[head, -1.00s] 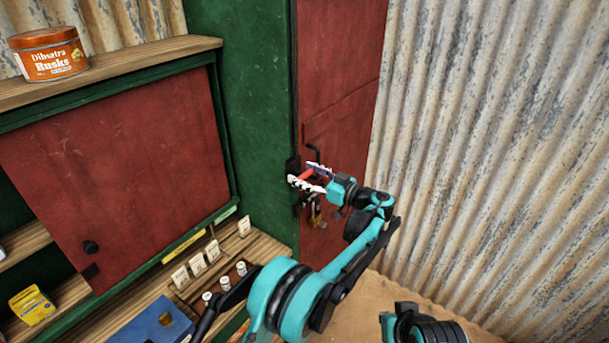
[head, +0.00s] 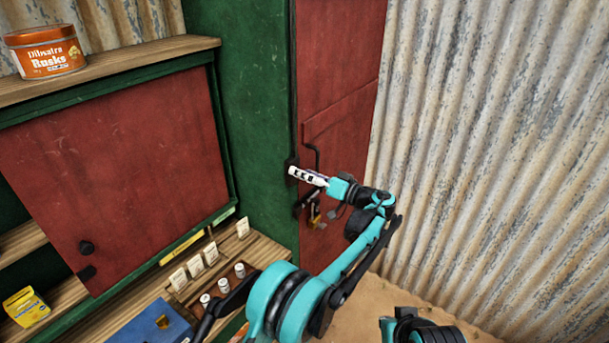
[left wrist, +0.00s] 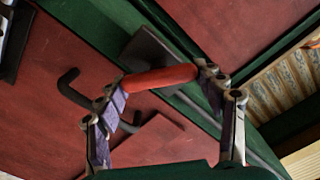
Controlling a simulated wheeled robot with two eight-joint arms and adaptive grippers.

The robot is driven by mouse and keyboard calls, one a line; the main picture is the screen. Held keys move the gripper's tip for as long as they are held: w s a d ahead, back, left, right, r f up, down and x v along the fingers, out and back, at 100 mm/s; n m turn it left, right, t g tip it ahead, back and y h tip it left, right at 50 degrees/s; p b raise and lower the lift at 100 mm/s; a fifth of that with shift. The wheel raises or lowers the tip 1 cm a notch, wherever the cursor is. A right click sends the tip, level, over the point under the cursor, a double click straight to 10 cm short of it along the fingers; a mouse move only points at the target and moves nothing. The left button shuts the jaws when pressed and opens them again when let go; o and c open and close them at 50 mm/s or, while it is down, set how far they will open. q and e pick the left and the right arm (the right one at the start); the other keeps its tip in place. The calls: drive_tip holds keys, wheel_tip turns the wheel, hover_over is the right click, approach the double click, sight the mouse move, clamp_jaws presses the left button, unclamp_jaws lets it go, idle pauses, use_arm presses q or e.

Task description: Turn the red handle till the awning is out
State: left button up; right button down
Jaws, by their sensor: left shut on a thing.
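The red handle (left wrist: 160,78) lies between the two fingers of my left gripper (left wrist: 163,86) in the left wrist view, with a dark square plate behind it. My left gripper is shut on it. In the head view my left gripper (head: 307,176) is at the edge of the green and red cabinet and hides the handle. I cannot make out the awning in either view. My right gripper is not in view.
A black hooked rod (head: 314,158) and a brass padlock (head: 314,215) are close to the gripper on the red door (head: 342,120). Corrugated metal (head: 480,140) stands to the right. A counter with small cards and a blue box (head: 155,325) is at lower left.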

use_arm(q)
drive_tip(key=shift+r, duration=0.1)
idle(0.3)
drive_tip(key=o, duration=1.2)
drive_tip(key=shift+w, duration=0.1)
drive_tip(key=v, duration=1.2)
drive_tip(key=shift+c, duration=0.4)
